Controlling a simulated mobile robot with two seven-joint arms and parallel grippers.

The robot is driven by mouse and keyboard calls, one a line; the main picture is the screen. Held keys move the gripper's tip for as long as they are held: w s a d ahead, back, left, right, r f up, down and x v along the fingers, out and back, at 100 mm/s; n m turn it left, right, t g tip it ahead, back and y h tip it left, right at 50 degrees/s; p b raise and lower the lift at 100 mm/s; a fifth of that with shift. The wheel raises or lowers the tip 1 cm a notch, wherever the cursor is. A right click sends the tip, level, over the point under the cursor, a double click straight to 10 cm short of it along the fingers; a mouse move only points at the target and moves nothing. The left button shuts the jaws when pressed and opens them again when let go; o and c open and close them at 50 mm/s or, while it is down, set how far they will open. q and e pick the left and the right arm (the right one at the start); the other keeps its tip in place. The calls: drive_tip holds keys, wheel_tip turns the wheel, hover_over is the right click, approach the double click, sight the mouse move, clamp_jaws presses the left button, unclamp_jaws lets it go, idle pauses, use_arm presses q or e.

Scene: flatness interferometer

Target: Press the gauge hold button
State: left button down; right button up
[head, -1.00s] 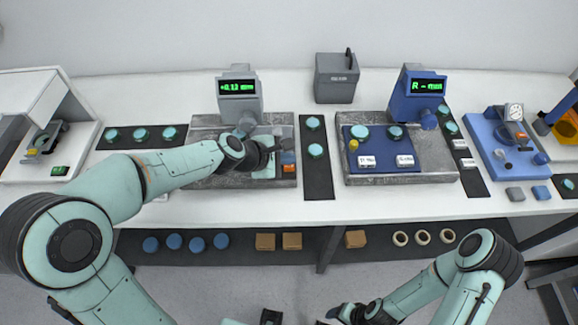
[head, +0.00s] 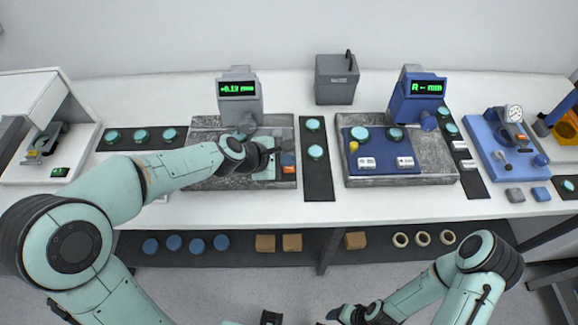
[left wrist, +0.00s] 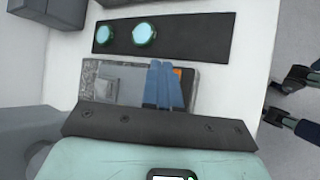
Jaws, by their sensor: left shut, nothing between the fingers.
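The grey gauge (head: 240,90) with a green display reading about +0.13 mm stands at the back of a grey speckled plate (head: 210,180), left of centre in the head view. A small orange button (head: 289,169) sits near that plate's right edge, and a bit of orange shows in the left wrist view (left wrist: 177,71). My left gripper (head: 284,158) is shut and empty, its blue fingers (left wrist: 163,85) pointing at the orange part and partly covering it. Whether they touch it I cannot tell. My right gripper (head: 350,314) is low at the picture's bottom edge, away from the bench.
A blue gauge (head: 417,97) stands on a second speckled plate to the right. A dark strip with teal discs (head: 316,151) lies between the plates. A grey box (head: 337,78) stands behind. Blue discs and tan blocks (head: 265,242) lie on the lower shelf.

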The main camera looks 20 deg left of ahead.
idle(0.8)
use_arm(q)
drive_tip(key=shift+f+b, duration=0.35)
drive_tip(key=shift+f, duration=0.1)
use_arm(e)
drive_tip(key=shift+s+f, duration=0.25)
drive_tip(key=shift+f, duration=0.2)
use_arm(q)
drive_tip(key=shift+f+b, duration=0.35)
drive_tip(key=shift+f, duration=0.1)
use_arm(e)
drive_tip(key=shift+s+f, duration=0.2)
drive_tip(key=shift+f, duration=0.2)
use_arm(q)
drive_tip(key=shift+r, duration=0.1)
use_arm(e)
drive_tip(key=shift+r, duration=0.15)
use_arm(q)
drive_tip(key=shift+r+p, duration=0.75)
use_arm(e)
drive_tip(key=shift+w+r, duration=0.55)
drive_tip(key=shift+r, duration=0.25)
use_arm(q)
drive_tip(key=shift+r, duration=0.15)
use_arm(e)
drive_tip(key=shift+r, duration=0.1)
